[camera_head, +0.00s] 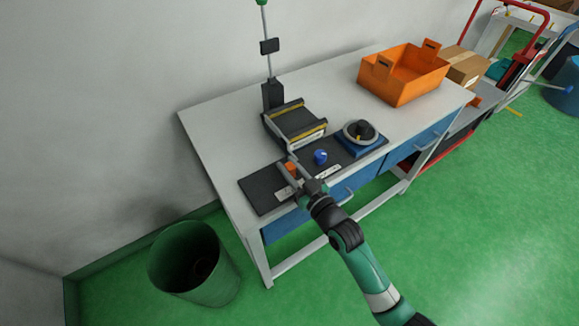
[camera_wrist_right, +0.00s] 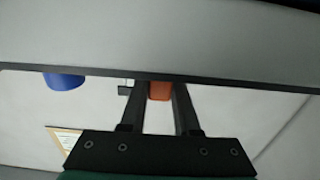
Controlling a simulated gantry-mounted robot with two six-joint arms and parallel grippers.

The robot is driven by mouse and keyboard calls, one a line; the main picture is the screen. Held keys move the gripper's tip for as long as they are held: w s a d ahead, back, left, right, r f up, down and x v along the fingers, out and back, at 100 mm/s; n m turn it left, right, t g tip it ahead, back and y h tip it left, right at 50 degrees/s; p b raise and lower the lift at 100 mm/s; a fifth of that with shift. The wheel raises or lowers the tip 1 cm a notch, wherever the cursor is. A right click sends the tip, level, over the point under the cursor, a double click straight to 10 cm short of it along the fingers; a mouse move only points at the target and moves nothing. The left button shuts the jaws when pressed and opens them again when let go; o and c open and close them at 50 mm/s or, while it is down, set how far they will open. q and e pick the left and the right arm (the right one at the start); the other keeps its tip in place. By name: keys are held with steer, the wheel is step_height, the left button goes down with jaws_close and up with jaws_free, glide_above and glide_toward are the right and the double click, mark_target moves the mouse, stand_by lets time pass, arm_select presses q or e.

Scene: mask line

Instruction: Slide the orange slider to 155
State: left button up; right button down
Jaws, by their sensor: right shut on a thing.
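The orange slider (camera_head: 290,166) sits on the dark panel (camera_head: 262,193) at the front left of the table. My right gripper (camera_head: 294,172) reaches in from the front and is shut on the slider. In the right wrist view the orange slider (camera_wrist_right: 160,91) shows between the two dark fingers (camera_wrist_right: 160,105). A pale scale strip lies on the panel, but its numbers are too small to read, so the slider's value cannot be told. My left gripper is not in view.
A blue knob (camera_head: 320,157) stands just right of the slider, and a black dial on a blue base (camera_head: 359,145) further right. A dark device with yellow strips (camera_head: 296,121) stands behind. An orange crate (camera_head: 403,86) is at the back right, and a green bin (camera_head: 226,284) stands on the floor.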

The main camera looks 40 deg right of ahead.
steer(key=shift+r, duration=0.1)
steer(key=shift+d, duration=0.25)
steer(key=c, duration=0.6)
jaws_free()
steer(key=shift+c, duration=0.2)
steer(key=p+v, duration=0.3)
steer(key=v, duration=0.8)
steer(key=shift+s, duration=0.35)
